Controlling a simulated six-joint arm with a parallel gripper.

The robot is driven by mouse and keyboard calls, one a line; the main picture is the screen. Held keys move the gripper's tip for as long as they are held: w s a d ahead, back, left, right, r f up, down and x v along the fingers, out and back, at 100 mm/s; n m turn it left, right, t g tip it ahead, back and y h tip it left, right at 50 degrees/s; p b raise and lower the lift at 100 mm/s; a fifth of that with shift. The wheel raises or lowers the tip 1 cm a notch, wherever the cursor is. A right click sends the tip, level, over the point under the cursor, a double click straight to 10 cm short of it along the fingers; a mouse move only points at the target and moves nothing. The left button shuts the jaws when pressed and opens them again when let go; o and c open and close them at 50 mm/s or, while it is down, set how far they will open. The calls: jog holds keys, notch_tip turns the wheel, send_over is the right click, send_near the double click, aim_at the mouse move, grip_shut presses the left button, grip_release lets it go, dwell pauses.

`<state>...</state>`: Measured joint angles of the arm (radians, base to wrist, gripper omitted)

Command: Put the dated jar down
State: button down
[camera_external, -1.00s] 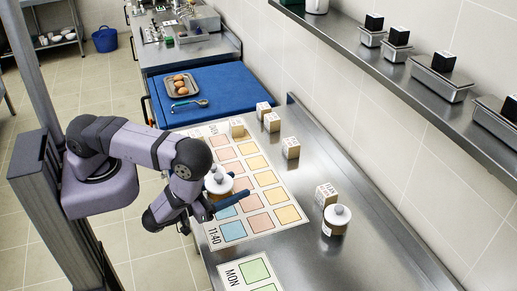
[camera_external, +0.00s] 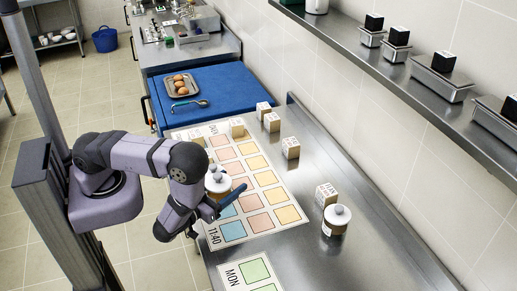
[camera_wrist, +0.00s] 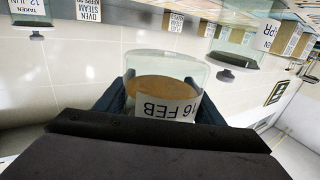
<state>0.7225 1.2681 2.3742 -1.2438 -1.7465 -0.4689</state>
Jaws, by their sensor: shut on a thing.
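The jar in my grasp (camera_external: 217,187) has a pale lid with a grey knob and brown contents. In the wrist view the jar (camera_wrist: 160,85) is clear with a white label reading "16 FEB", which appears upside down. My gripper (camera_external: 222,201) is shut on it; dark blue fingers flank the jar in the wrist view (camera_wrist: 163,105). The jar is over the left side of a white chart (camera_external: 277,225) with coloured squares and "11:40". Whether its base touches the chart is hidden by the gripper.
More blocks (camera_external: 291,148) stand along the chart's far side. A second sheet marked "MON" (camera_external: 234,277) lies nearer.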

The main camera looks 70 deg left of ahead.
aim_at(231, 183)
jog(key=d+r+m+t+h+p, duration=0.1)
jog(key=d+r+h+p, duration=0.1)
jog(key=p, duration=0.1)
jog(key=shift+w+m, duration=0.15)
jog(key=shift+m, duration=0.25)
jog(key=shift+d+r+m+h+p, duration=0.25)
jog(key=shift+d+m+h+p, duration=0.15)
jog(key=shift+d+h+p, duration=0.35)
jog(key=shift+d+m+t+h, duration=0.2)
jog(key=shift+m+t+h, duration=0.1)
jog(key=shift+h, duration=0.35)
jog(key=shift+f, duration=0.1)
notch_tip(231, 183, down, 5)
jog(key=b, duration=0.4)
notch_tip(231, 183, down, 5)
jog(key=b, duration=0.3)
jog(key=shift+r+b, duration=0.2)
jog(key=shift+b, duration=0.2)
